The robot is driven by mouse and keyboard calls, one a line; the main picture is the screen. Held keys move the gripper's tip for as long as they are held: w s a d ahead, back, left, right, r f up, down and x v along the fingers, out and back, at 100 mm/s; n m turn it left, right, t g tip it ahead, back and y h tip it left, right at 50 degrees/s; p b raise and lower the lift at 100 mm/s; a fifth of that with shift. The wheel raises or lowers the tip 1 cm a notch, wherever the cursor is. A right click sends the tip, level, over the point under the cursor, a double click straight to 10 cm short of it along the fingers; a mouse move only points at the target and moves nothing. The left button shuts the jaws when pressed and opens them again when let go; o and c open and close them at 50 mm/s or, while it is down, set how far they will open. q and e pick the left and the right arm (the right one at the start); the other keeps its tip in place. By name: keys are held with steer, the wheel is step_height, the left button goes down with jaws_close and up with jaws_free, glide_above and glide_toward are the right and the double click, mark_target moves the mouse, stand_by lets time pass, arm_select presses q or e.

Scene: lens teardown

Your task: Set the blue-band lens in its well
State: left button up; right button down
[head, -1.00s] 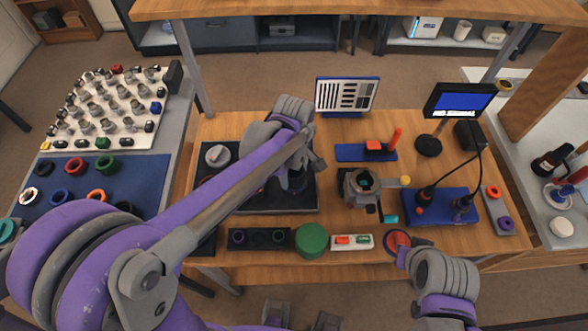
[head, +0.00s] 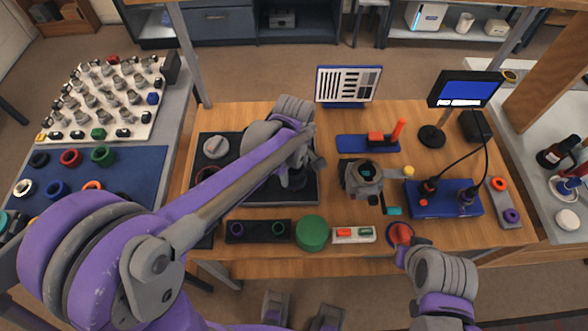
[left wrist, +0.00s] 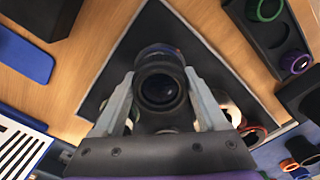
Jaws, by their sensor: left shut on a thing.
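My left gripper (head: 292,172) reaches over the black mat (head: 306,199) on the bench. In the left wrist view, its two fingers (left wrist: 161,100) are shut on a dark round lens (left wrist: 160,90). A faint bluish band shows near the lens's far rim, so it looks like the blue-band lens. The arm mostly hides the lens in the head view. I cannot tell whether the lens touches the mat. No well is clearly seen below it. My right gripper (head: 402,254) is at the front edge, and its fingers are not clear.
A black tray (head: 260,239) with purple and green rings lies in front of the mat, beside a green round jar (head: 312,231). A grey camera-like body (head: 362,178) stands to the right, near a blue box (head: 443,198) with cables. A monitor (head: 465,89) stands behind.

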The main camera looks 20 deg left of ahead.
arm_select(q)
steer(key=shift+f+b, duration=0.3)
steer(key=shift+f, duration=0.15)
steer(key=o, duration=1.6)
steer(key=shift+c, duration=0.2)
steer(key=shift+r, duration=0.15)
step_height(320, 180, up, 11)
steer(key=shift+f+p, duration=0.2)
steer(key=shift+p, duration=0.35)
steer(key=shift+s, duration=0.1)
